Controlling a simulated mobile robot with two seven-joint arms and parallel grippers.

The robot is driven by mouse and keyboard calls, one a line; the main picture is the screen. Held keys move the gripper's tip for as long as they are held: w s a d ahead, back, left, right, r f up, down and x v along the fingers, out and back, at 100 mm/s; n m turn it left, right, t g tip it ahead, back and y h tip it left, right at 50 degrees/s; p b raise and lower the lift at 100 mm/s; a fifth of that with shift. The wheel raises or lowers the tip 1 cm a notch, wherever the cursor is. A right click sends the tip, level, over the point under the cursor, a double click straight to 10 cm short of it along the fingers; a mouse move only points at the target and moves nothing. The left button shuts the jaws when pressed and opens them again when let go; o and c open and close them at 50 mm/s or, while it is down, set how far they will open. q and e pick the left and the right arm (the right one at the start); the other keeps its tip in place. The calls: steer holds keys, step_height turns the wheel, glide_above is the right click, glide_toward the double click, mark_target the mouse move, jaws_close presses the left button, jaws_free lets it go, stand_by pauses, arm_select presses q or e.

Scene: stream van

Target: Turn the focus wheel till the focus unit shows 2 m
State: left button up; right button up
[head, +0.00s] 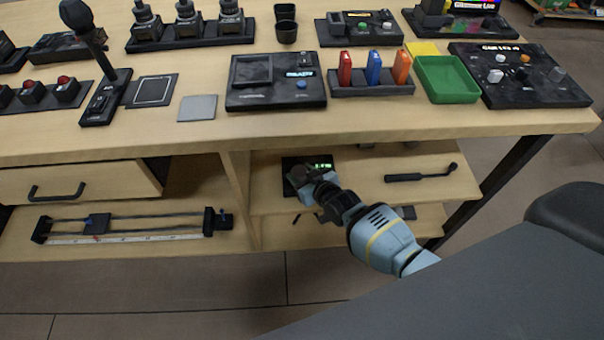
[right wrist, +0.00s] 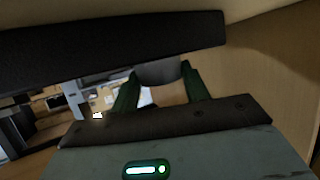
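The focus unit (head: 292,165) is a dark box on the upper shelf under the table in the head view. Its small lit green display (head: 322,165) is too small to read. My right gripper (head: 305,185) reaches in at the unit's front and hides much of it. In the right wrist view, the two dark green fingers of my right gripper (right wrist: 161,80) stand on either side of a grey rounded part, apparently the focus wheel (right wrist: 159,72), and seem to touch both its sides. A black body (right wrist: 100,45) lies across the top. My left gripper is out of view.
The tabletop (head: 350,125) overhangs the shelf closely. A wooden divider (head: 240,195) stands left of the unit. A black handled tool (head: 420,175) lies to the right on the same shelf. A slider rail (head: 130,225) lies on the lower left shelf.

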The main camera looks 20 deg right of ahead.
steer(key=shift+c, duration=0.8)
steer(key=shift+a+r+m+h+p, duration=0.1)
steer(key=shift+m+h+p, duration=0.25)
steer(key=shift+m+h, duration=0.05)
steer(key=shift+m+t+h, duration=0.3)
steer(key=shift+m+h, duration=0.2)
steer(key=shift+h, duration=0.1)
steer(key=o, duration=1)
steer(key=shift+c, duration=0.2)
steer(key=shift+s, duration=0.1)
